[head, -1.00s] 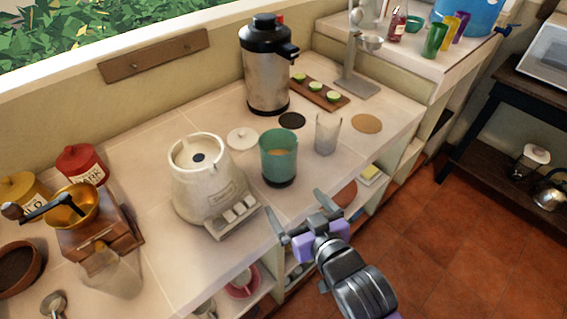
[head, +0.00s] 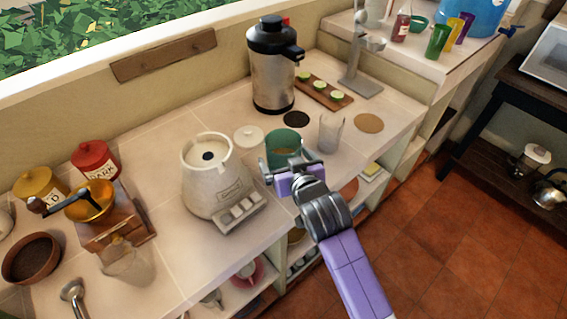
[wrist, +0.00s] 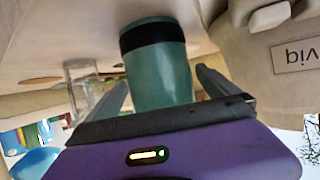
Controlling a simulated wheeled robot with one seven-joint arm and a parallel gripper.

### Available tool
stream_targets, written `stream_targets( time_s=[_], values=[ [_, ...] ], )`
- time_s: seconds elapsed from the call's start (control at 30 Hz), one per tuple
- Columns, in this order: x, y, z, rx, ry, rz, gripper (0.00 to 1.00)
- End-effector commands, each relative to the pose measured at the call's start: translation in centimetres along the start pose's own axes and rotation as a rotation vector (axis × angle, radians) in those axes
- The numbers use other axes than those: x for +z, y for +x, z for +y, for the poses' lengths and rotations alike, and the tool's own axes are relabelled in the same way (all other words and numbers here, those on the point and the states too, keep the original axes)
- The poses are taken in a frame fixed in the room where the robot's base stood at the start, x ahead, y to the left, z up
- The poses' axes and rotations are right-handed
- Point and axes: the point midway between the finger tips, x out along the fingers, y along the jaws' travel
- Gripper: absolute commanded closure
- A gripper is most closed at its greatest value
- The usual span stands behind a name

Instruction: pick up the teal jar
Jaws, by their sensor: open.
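The teal jar (head: 284,141) stands upright on the counter, right of the white blender-like appliance. In the head view my gripper (head: 290,168) is in front of it and hides its lower part. In the wrist view, which is upside down, the teal jar (wrist: 160,75) with a dark band at its base lies between the two fingers of my gripper (wrist: 163,88). The fingers are open, one on each side of the jar. I cannot tell whether either finger touches it.
A clear glass (head: 329,132) stands close right of the jar. The white appliance (head: 212,175) is close on the left. A white lid (head: 249,137) and a dark coaster (head: 296,119) lie behind. A steel dispenser (head: 272,70) stands farther back.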

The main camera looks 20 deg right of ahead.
Motion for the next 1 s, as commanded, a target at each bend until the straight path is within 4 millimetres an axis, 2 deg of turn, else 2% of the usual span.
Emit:
stream_targets(
  time_s=[0.13,0.4,0.47,0.87,1.0],
  values=[
    [-0.1,1.4,0.0,0.000,0.000,0.001,0.01],
    [-0.1,1.7,0.0,0.000,0.000,0.002,0.01],
    [-0.1,1.7,0.0,0.000,0.000,0.002,0.11],
    [-0.1,1.6,0.0,0.000,0.000,0.002,0.90],
    [-0.2,1.6,0.0,-0.001,0.000,0.005,0.92]
  ],
)
